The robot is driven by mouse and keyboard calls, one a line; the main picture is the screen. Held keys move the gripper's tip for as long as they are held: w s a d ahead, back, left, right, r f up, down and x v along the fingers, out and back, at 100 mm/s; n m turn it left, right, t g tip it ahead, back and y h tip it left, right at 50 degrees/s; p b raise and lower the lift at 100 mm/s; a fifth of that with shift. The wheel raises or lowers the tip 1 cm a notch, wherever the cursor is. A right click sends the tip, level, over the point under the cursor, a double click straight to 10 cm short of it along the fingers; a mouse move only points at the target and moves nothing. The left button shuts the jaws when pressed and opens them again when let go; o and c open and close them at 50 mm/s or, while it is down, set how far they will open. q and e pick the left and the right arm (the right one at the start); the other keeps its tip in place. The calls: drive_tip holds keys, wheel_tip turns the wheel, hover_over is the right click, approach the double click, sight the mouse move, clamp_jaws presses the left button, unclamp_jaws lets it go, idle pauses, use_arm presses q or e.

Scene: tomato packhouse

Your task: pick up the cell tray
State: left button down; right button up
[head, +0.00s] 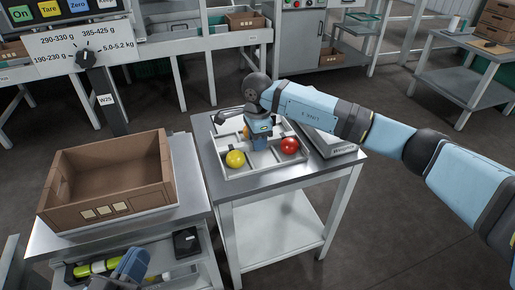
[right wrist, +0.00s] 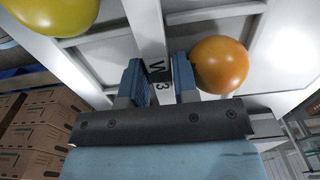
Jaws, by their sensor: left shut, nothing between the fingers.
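The cell tray (head: 262,171), pale grey with raised dividers, lies on the small metal table in the head view. A yellow tomato (head: 235,159) and a red tomato (head: 289,146) sit in its cells. My right gripper (head: 260,142) points down at the tray's middle. In the right wrist view, its fingers (right wrist: 160,82) close in on both sides of the tray's central bar, marked "W3", with no clear gap. A yellow tomato (right wrist: 55,12) and an orange-looking one (right wrist: 219,65) flank it. My left gripper (head: 130,266) is shut and empty at the bottom left.
A brown crate (head: 107,213) stands on the left bench, under a weight-range sign (head: 85,45). A grey flat device (head: 330,143) sits right of the tray. A lower shelf (head: 100,262) holds a yellow-green item and a black box. Floor right of the table is clear.

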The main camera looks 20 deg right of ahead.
drive_tip(key=shift+f, duration=0.25)
idle(0.4)
clamp_jaws()
